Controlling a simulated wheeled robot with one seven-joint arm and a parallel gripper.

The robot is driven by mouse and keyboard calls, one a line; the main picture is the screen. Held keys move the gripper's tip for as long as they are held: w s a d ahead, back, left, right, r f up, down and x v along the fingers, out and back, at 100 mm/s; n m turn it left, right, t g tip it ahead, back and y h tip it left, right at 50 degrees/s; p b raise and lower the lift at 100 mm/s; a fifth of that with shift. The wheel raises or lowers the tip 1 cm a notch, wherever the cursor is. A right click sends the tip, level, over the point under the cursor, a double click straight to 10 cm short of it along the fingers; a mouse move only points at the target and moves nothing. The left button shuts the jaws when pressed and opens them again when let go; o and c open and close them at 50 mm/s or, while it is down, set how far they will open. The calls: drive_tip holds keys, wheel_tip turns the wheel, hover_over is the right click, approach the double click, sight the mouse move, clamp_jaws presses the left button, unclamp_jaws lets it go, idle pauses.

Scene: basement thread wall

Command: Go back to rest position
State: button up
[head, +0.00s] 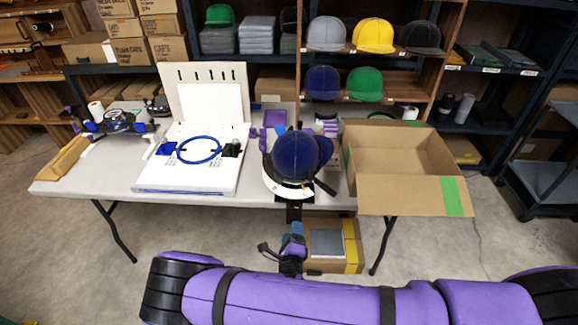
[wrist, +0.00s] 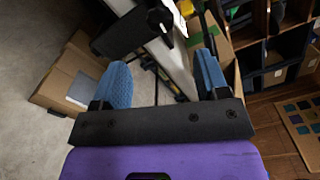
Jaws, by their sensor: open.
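My gripper (head: 292,238) is in front of the table's front edge, below the navy cap (head: 292,155). In the wrist view its two blue fingers (wrist: 162,78) stand wide apart with nothing between them. My purple arm spans the bottom of the head view. The cap sits on a round white-based holder at the table's front edge, apart from my gripper. A black bracket (head: 293,211) hangs below the holder, just above my gripper. A black part (wrist: 130,35) is close beyond the fingers in the wrist view.
The white table (head: 90,190) carries a press-like board with a blue hoop (head: 198,150) and an open cardboard box (head: 400,150) at right. A carton (head: 335,265) stands on the floor beside my gripper. Shelves with several caps stand behind. Floor left of my gripper is clear.

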drive_tip(key=w+d+r+m+g+h, duration=0.1)
drive_tip(key=d+r+m+g+h, duration=0.35)
drive_tip(key=r+m, duration=0.65)
drive_tip(key=d+r+m+g+h, duration=0.2)
drive_tip(key=d+r+m+g, duration=0.5)
drive_tip(key=r, duration=0.6)
drive_tip(key=w+d+r+m+g+h, duration=0.1)
drive_tip(key=d+r+m+g+h, duration=0.4)
drive_tip(key=r+m, duration=0.65)
drive_tip(key=s+d+r+m+y, duration=0.4)
drive_tip(key=s+d+r+m, duration=0.1)
drive_tip(key=r, duration=0.3)
drive_tip(key=s+d+r+m+y, duration=0.4)
drive_tip(key=s+d+r+m, duration=0.1)
drive_tip(key=s+r+m, duration=0.15)
drive_tip(key=s+r+m+t+y, duration=0.4)
drive_tip(key=s+r+m, duration=0.3)
drive_tip(key=s+r, duration=0.3)
drive_tip(key=shift+s+d+m+y, duration=0.4)
drive_tip(key=shift+s+y, duration=0.15)
drive_tip(key=shift+s, duration=1.3)
drive_tip(key=shift+r, duration=0.1)
drive_tip(key=shift+w, duration=0.2)
